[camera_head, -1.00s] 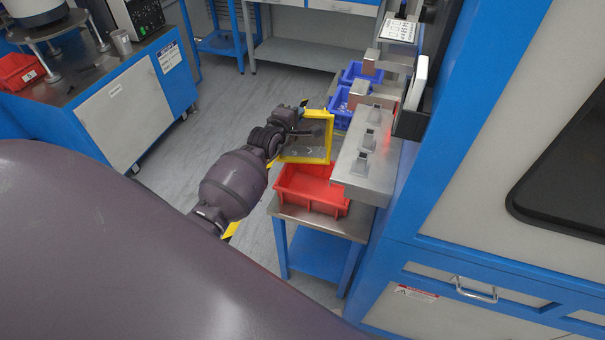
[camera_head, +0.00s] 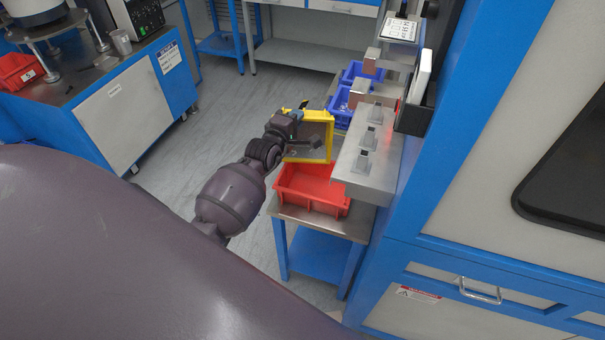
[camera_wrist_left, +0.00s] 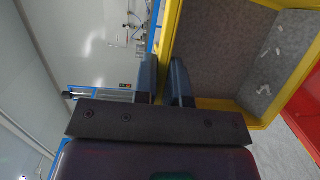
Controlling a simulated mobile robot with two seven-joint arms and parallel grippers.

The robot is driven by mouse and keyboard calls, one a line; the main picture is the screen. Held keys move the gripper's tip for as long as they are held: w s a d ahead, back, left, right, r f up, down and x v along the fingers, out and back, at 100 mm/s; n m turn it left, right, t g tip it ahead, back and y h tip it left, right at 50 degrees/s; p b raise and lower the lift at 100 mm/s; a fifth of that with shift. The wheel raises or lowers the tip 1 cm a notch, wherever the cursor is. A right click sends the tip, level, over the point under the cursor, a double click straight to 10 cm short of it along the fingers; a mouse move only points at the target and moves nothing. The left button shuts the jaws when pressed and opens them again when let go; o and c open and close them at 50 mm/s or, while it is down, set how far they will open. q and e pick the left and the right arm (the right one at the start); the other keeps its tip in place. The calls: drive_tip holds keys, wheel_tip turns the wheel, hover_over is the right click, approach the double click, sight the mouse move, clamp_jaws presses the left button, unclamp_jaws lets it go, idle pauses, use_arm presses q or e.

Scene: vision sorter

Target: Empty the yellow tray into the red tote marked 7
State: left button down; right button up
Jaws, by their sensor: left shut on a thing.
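The yellow tray (camera_head: 327,116) is held tilted up on its side in the head view, its grey inside showing, at the far side of the red tote. My left gripper (camera_head: 298,114) is shut on the tray's rim. In the left wrist view the gripper fingers (camera_wrist_left: 167,80) close on the tray wall (camera_wrist_left: 215,104), and several small pale pieces lie against the grey inside. The red tote (camera_head: 312,187) stands on a small metal-topped stand; its inside looks empty from here. No number on it is readable. My right gripper is out of view.
A grey metal shelf with several small brackets (camera_head: 355,172) stands close to the tote's right. Blue bins (camera_head: 341,106) sit behind the tray. Another red bin (camera_head: 18,71) is on the left bench. Open floor lies left of the stand.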

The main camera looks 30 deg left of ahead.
use_arm(q)
drive_tip(key=shift+s+d, duration=0.2)
drive_tip(key=shift+s+d+t+b, duration=0.2)
drive_tip(key=shift+s+t+b, duration=0.25)
drive_tip(key=shift+b, duration=0.15)
drive_tip(key=shift+s+f, duration=0.1)
